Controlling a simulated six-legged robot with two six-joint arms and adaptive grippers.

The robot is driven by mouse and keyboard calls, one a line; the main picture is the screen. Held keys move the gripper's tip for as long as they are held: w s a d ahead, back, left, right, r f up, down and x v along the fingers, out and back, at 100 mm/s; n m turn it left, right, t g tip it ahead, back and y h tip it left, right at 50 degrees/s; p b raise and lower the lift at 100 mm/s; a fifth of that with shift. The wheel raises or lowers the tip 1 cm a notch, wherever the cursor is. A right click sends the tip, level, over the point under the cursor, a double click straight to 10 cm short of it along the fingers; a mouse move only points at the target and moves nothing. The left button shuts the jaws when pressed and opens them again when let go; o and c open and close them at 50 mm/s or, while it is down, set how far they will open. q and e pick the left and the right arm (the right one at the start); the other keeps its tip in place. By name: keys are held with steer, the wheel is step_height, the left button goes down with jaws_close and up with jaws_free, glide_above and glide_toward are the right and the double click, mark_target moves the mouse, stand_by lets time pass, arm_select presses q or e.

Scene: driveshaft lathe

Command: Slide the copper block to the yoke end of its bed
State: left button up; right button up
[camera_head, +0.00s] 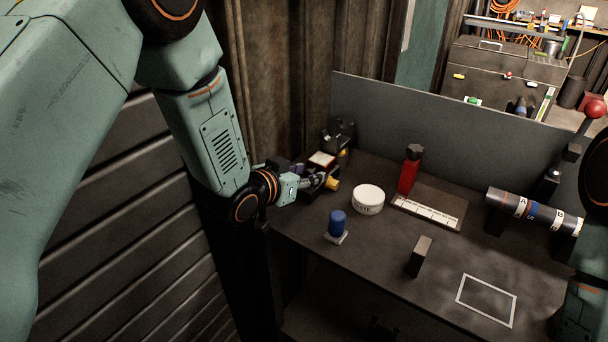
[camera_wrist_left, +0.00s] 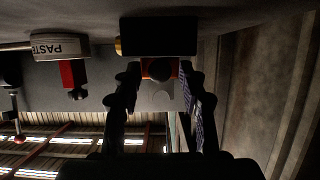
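My left gripper (camera_head: 312,183) reaches over the back left of the dark bench, beside a cluster of dark fittings with a yellow cylinder (camera_head: 332,184). In the left wrist view, which is upside down, its fingers (camera_wrist_left: 165,80) are spread apart. A dark block (camera_wrist_left: 158,36) and a small orange-red part (camera_wrist_left: 174,68) show beyond and between the fingertips; I cannot tell whether they touch. No block is clearly copper, and I cannot make out its bed or yoke end. A red block with a dark top (camera_head: 408,174) stands by a white marked strip (camera_head: 428,212). My right gripper is out of view.
A white paste tin (camera_head: 368,198), a blue cylinder (camera_head: 337,222) and an upright dark block (camera_head: 420,255) stand on the bench (camera_head: 385,270). A banded shaft (camera_head: 533,212) and a red-knobbed lever (camera_head: 595,110) are at the right. A white outlined rectangle (camera_head: 486,299) is empty. A grey panel (camera_head: 450,125) closes the back.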

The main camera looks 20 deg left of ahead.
arm_select(q)
steer(key=shift+s+a+r, duration=0.1)
steer(key=shift+s, duration=0.15)
steer(key=v, duration=1.1)
steer(key=shift+s+r, duration=0.2)
steer(key=shift+s, duration=0.15)
steer(key=shift+a, duration=0.15)
steer(key=shift+f, duration=0.25)
steer(key=s+a+f+n+g+y, duration=0.2)
steer(key=s+f+g, duration=0.4)
steer(key=s+f, duration=0.7)
steer(key=s+a+f+n+g+y, duration=0.2)
steer(key=s+f+g, duration=0.4)
steer(key=s+f, duration=0.8)
steer(key=s, duration=0.4)
steer(key=shift+s+g+y, duration=0.2)
steer(key=shift+g+y, duration=0.1)
steer(key=shift+g, duration=0.1)
